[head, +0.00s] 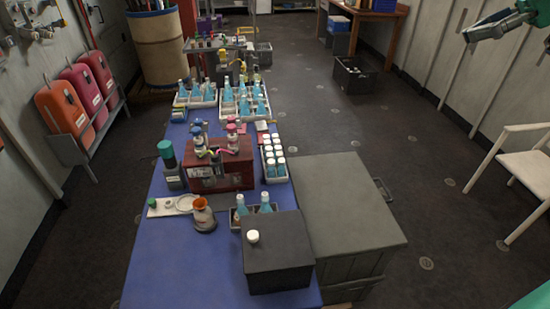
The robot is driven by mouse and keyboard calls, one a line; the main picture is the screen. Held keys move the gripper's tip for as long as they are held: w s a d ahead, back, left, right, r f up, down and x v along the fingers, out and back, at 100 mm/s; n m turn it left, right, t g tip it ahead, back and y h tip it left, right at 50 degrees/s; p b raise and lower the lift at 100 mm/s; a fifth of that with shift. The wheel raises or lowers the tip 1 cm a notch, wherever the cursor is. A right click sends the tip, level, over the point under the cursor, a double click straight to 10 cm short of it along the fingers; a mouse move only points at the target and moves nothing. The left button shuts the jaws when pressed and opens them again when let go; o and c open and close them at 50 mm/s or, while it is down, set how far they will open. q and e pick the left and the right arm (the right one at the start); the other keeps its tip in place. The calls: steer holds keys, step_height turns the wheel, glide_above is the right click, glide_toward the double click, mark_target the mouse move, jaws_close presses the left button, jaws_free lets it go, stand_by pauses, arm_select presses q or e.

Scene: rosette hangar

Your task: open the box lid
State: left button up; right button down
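A large grey box (350,255) stands on the floor against the right side of the blue table. Its flat grey lid (345,205) is shut, and a dark handle (383,190) sticks out at its right side. A smaller black box (279,262) with a white round knob (253,236) sits on the table's near right corner, also closed on top. My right gripper (470,36), green and dark, is at the upper right edge, raised and far from both boxes. Its fingers are too small to read. My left gripper is not in view.
A white chair (520,165) stands at right. The floor (430,210) between the grey box and chair is clear.

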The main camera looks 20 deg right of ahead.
steer(key=s+d+r, duration=0.1)
steer(key=d+r, duration=0.4)
steer(key=d, duration=0.1)
steer(key=shift+s+d+r, duration=0.2)
steer(key=shift+s+d, duration=0.05)
steer(key=shift+s, duration=0.15)
steer(key=c, duration=1.1)
jaws_free()
steer(key=shift+r, duration=4)
